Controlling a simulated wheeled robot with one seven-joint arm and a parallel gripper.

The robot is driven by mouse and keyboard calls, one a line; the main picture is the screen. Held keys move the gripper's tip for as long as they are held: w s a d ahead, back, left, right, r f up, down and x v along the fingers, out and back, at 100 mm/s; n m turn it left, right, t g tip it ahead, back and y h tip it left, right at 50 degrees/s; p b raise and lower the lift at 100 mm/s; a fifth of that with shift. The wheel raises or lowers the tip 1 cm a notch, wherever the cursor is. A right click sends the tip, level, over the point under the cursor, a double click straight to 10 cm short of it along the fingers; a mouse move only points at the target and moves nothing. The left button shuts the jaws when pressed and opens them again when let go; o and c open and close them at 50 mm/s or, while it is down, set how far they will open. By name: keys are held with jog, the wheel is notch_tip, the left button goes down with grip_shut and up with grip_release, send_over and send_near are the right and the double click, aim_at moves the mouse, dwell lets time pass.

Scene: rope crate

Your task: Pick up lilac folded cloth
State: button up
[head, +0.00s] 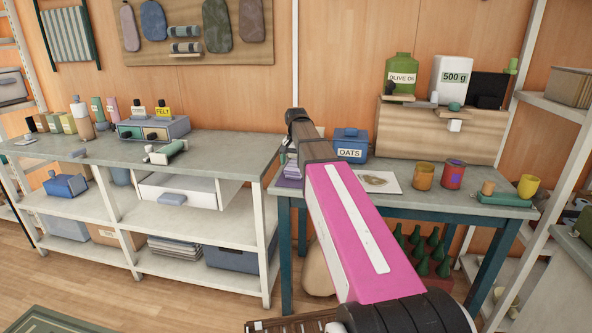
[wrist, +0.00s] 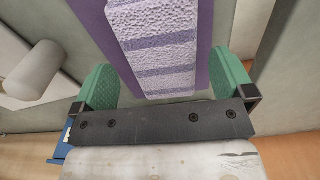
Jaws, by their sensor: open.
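The lilac folded cloth (wrist: 160,45) has a bumpy weave with darker purple stripes. In the wrist view it lies at the top centre, on a flat darker purple layer (wrist: 204,28). My gripper (wrist: 165,80) is open, with green pads to the left and right of the cloth's near end. No closed contact shows, and I cannot tell the height of the pads relative to the cloth. In the head view a small lilac stack (head: 291,172) shows at the left end of the right-hand table, partly hidden by my pink arm.
A blue box labelled OATS (head: 350,147) stands close right of my arm on the table (head: 415,203). A flat board (head: 375,182), an orange cup (head: 424,176) and a red cup (head: 453,175) are further right. A grey-topped shelf unit (head: 215,155) adjoins on the left.

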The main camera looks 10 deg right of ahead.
notch_tip(320, 180, down, 3)
jog(key=shift+r, duration=0.2)
jog(key=c, duration=0.9)
jog(key=shift+c, duration=0.2)
jog(key=shift+r, duration=0.75)
notch_tip(320, 180, up, 3)
jog(key=shift+f, duration=0.15)
jog(key=s+a+r, duration=0.6)
jog(key=a+r, duration=0.1)
jog(key=a, duration=0.3)
